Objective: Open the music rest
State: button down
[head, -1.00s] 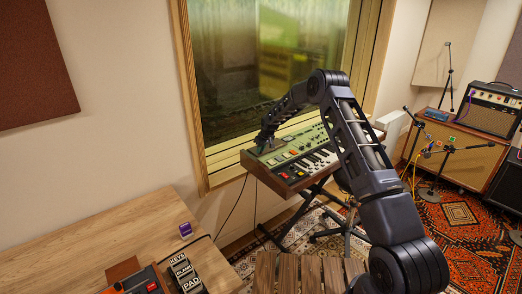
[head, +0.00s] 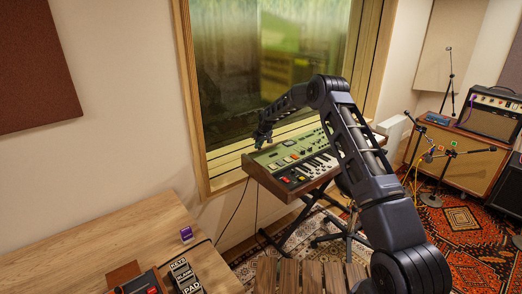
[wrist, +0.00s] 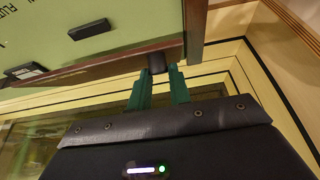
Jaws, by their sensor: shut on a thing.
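A green-topped keyboard with wooden edges (head: 278,156) stands on a folding stand below the window. Its green panel (wrist: 125,18) and brown wooden edge (wrist: 110,68) fill the upper left of the wrist view. My gripper (head: 263,138) is at the keyboard's back left corner. In the wrist view my gripper's green fingers (wrist: 161,74) are shut on a short dark knob (wrist: 157,60) at that edge. I cannot tell a separate music rest panel apart from the keyboard's body.
The window (head: 290,60) and its wooden frame (head: 192,110) stand close behind the keyboard. A wooden desk (head: 100,248) with pedals (head: 180,270) is at the lower left. An amplifier (head: 492,115) and microphone stands (head: 435,175) are at the right.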

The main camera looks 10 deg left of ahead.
jog(key=shift+w+a+r, duration=0.4)
jog(key=shift+w+a, duration=0.15)
jog(key=shift+a, duration=0.05)
jog(key=shift+w+a+r, duration=0.4)
jog(key=shift+w+a, duration=0.15)
jog(key=shift+a, duration=0.05)
jog(key=shift+w+a+r, duration=0.15)
jog(key=shift+w+a, duration=0.85)
jog(key=shift+w, duration=0.05)
jog(key=c, duration=1.3)
grip_release()
jog(key=shift+d, duration=0.1)
jog(key=v, duration=1)
jog(key=shift+r, duration=0.4)
jog(key=shift+s+d, duration=0.15)
